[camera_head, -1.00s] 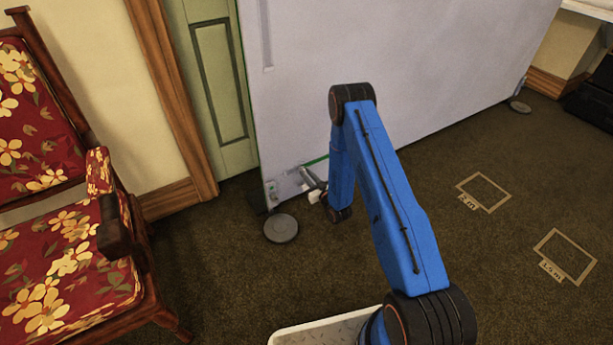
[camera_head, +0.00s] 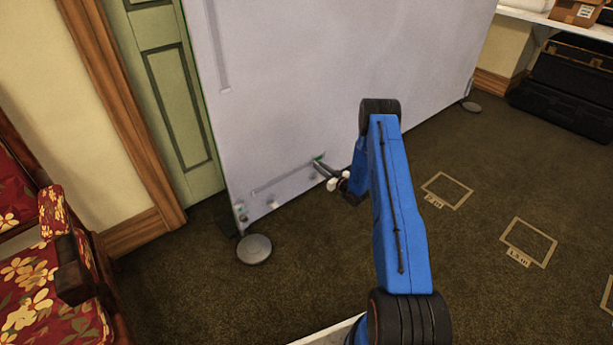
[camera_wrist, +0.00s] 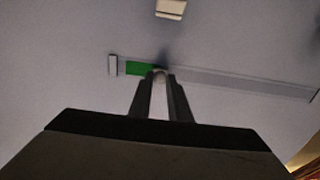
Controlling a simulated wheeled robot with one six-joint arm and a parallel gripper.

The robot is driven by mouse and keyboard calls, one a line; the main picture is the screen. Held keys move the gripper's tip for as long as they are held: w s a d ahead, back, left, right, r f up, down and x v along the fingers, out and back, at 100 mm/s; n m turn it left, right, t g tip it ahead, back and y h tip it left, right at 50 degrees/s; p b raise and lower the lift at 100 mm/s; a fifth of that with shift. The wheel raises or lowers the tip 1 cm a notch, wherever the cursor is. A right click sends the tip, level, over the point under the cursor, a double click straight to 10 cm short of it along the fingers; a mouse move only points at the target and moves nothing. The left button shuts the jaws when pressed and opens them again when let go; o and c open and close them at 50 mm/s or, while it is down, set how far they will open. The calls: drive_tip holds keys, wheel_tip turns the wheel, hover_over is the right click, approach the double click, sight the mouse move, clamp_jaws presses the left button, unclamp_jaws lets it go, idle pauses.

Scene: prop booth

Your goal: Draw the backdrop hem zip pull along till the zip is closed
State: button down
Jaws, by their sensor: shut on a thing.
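The pale grey backdrop (camera_head: 300,80) stands upright, with the zip (camera_head: 285,181) running along its lower part. In the wrist view the zip's grey length (camera_wrist: 240,86) lies right of my gripper. A short green length (camera_wrist: 138,68) shows on the left, between the gripper and a pale end stop (camera_wrist: 112,65). My gripper (camera_wrist: 160,78) is shut on the small pale zip pull (camera_wrist: 160,72), mostly hidden between the fingertips. In the head view my gripper (camera_head: 328,177) is at the zip's right end, partly hidden by my arm.
A round grey foot (camera_head: 254,249) stands at the backdrop's left corner, another (camera_head: 471,106) at its right. A flowered armchair (camera_head: 50,270) is at left. Black cases (camera_head: 570,95) lie at far right.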

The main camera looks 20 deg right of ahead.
sight(322, 156)
drive_tip(key=d, duration=0.2)
drive_tip(key=w+d, duration=0.1)
drive_tip(key=d, duration=0.2)
drive_tip(key=shift+w+d, duration=0.35)
drive_tip(key=shift+w, duration=0.05)
drive_tip(key=c, duration=1.7)
unclamp_jaws()
drive_tip(key=shift+o, duration=0.2)
drive_tip(key=shift+s, duration=0.1)
drive_tip(key=v, duration=1.7)
drive_tip(key=shift+s, duration=0.1)
